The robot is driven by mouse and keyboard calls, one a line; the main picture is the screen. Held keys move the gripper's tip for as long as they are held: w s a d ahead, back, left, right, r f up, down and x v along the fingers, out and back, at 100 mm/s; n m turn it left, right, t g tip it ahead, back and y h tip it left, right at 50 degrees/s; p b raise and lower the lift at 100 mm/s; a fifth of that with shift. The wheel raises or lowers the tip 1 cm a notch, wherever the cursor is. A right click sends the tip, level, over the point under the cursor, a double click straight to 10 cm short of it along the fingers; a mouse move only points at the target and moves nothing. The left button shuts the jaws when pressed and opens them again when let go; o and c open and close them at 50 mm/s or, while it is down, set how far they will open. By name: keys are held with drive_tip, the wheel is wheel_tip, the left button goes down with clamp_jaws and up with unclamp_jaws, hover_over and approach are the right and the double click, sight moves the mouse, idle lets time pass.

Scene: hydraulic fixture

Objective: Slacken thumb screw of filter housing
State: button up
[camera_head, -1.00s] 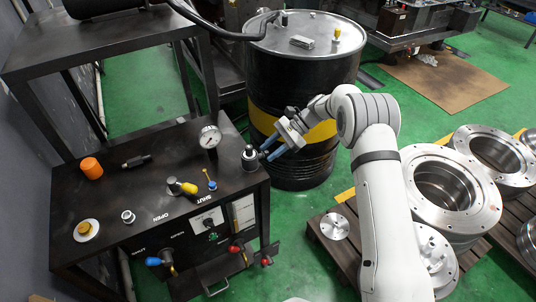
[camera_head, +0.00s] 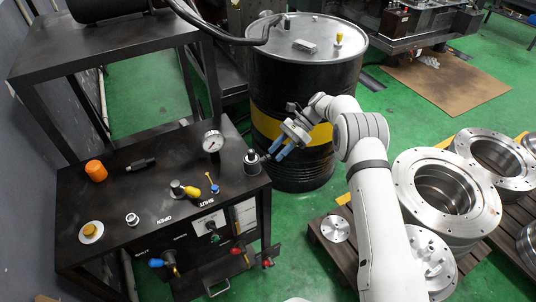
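The filter housing (camera_head: 253,162) looks like a small dark grey cylinder with a lighter top, upright at the right end of the black bench. A small part, likely its thumb screw (camera_head: 265,157), sticks out on its right side towards my gripper; its detail is too small to make out. My gripper (camera_head: 274,154) comes in from the right, its two blue fingers pointing down-left at that part. The fingers are spread with a gap between them and look open. The tips are close to the screw; whether they touch it I cannot tell.
A yellow-handled valve (camera_head: 188,191), a blue-topped pin (camera_head: 214,187) and an orange cap (camera_head: 96,171) are on the bench. A black drum (camera_head: 304,90) stands close behind my gripper. Metal flanges (camera_head: 440,190) lie at right.

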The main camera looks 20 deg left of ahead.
drive_tip(key=shift+s+a, duration=0.1)
drive_tip(key=shift+s, duration=0.05)
drive_tip(key=shift+s+a, duration=0.7)
drive_tip(key=shift+s, duration=0.15)
drive_tip(key=shift+c, duration=0.4)
drive_tip(key=c, duration=0.7)
drive_tip(key=shift+o, duration=0.2)
drive_tip(key=shift+s+d+f+n+t+y+b, duration=0.15)
drive_tip(key=shift+n+t+y+b, duration=0.15)
drive_tip(key=shift+n+y+b, duration=0.25)
drive_tip(key=shift+w+d+f+n+t+y+b, duration=0.15)
drive_tip(key=shift+n+t+y+b, duration=0.15)
drive_tip(key=shift+b, duration=0.4)
drive_tip(key=y+b, duration=0.1)
drive_tip(key=b, duration=0.1)
drive_tip(key=n+t+b, duration=0.1)
drive_tip(key=shift+s+f+n+y+b, duration=0.1)
drive_tip(key=shift+s+n+y+b, duration=0.15)
drive_tip(key=shift+y+b, duration=0.15)
drive_tip(key=shift+n+t+y+b, duration=0.25)
drive_tip(key=shift+n+t+b, duration=0.15)
drive_tip(key=shift+b, duration=0.65)
drive_tip(key=shift+r, duration=0.3)
drive_tip(key=shift+f, duration=0.1)
